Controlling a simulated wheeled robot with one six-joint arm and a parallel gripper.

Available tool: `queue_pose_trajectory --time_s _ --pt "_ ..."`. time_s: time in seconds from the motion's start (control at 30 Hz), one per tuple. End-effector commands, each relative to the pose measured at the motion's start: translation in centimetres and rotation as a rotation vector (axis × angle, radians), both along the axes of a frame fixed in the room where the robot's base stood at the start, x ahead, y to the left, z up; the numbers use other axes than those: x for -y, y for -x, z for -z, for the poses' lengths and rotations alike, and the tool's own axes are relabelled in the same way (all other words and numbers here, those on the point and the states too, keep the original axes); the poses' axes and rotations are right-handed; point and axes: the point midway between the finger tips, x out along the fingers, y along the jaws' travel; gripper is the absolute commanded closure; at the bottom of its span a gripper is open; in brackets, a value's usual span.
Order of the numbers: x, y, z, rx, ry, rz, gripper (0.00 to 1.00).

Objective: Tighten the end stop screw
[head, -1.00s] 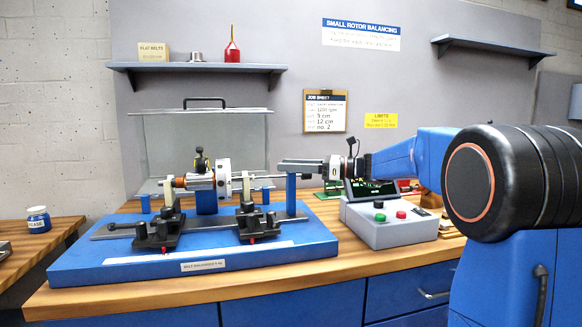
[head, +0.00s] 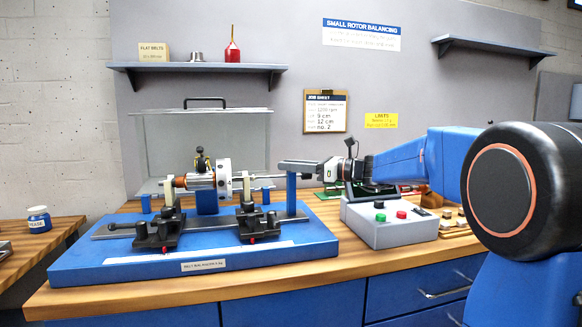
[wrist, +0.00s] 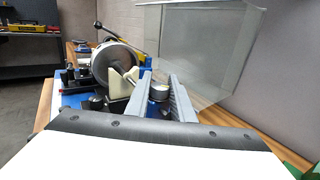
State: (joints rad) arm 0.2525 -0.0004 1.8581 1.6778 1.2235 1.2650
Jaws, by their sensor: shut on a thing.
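The end stop screw shows in the wrist view as a small round dark knob with a pale top (wrist: 159,91), between the two grey fingers of my gripper (wrist: 165,88). My gripper is shut on it. In the head view my gripper (head: 284,168) reaches in from the right, level, at the top of the blue end post (head: 291,196). The screw is hidden behind the fingers there. The rotor with its white disc (head: 224,178) lies across two supports on the blue balancing machine base (head: 290,250), left of my gripper.
A clear guard (head: 240,135) stands behind the rotor. A grey control box (head: 388,232) with green and red buttons stands below my arm, to the right. A shelf (head: 200,67) hangs above. A grease jar (head: 39,219) stands on a side bench.

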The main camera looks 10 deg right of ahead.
Motion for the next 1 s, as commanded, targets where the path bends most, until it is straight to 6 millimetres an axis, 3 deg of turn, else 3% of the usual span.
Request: queue_pose_trajectory --time_s 0.5,1.0 --pt "-0.2 0.15 0.06 -0.001 0.0 0.429 1.0" --pt "-0.07 0.03 0.08 -0.003 0.001 0.608 1.0"
